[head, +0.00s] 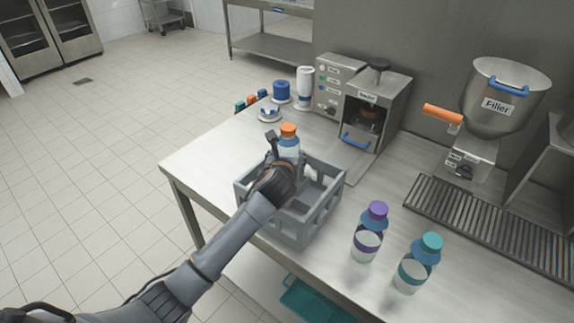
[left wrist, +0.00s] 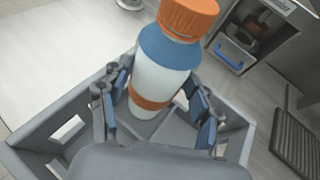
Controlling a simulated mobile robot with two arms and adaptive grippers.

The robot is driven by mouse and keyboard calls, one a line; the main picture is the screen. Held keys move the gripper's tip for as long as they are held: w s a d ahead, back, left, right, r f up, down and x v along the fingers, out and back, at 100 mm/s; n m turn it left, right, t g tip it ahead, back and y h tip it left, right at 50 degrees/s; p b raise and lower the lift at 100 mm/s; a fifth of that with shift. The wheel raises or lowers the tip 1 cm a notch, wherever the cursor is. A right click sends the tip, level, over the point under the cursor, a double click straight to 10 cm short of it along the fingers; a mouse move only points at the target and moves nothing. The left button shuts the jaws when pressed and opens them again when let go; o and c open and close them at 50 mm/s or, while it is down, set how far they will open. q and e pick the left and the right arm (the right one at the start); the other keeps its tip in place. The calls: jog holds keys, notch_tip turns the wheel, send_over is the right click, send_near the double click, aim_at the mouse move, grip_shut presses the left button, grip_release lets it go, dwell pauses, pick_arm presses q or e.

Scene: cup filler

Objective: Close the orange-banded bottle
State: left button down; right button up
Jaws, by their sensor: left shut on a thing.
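The orange-banded bottle (head: 289,147) stands roughly upright at the grey crate, with a white body and blue shoulder. An orange cap (head: 288,129) sits on its top; whether it is tight I cannot tell. In the left wrist view the bottle (left wrist: 160,80) shows its orange band low on the body, and the cap (left wrist: 188,17) is at the top edge. My left gripper (left wrist: 160,97) is shut on the bottle, one finger on each side. In the head view my left gripper (head: 284,165) partly hides the bottle's lower part. My right gripper is not in view.
The grey crate (head: 292,228) has open side walls around the bottle. A purple-capped bottle (head: 368,238) and a teal-capped bottle (head: 417,265) stand right of it. Behind are the capper-like machine (head: 390,88) and the filler (head: 500,100). Table space left of the crate is clear.

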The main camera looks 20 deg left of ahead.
pick_arm(q)
jog(key=shift+r, duration=0.15)
jog(key=shift+f, duration=1.9)
jog(key=shift+c, duration=1.6)
grip_release()
jog(key=shift+f, duration=0.2)
jog(key=shift+s+r, duration=0.1)
jog(key=shift+r, duration=0.05)
jog(key=v, duration=1.2)
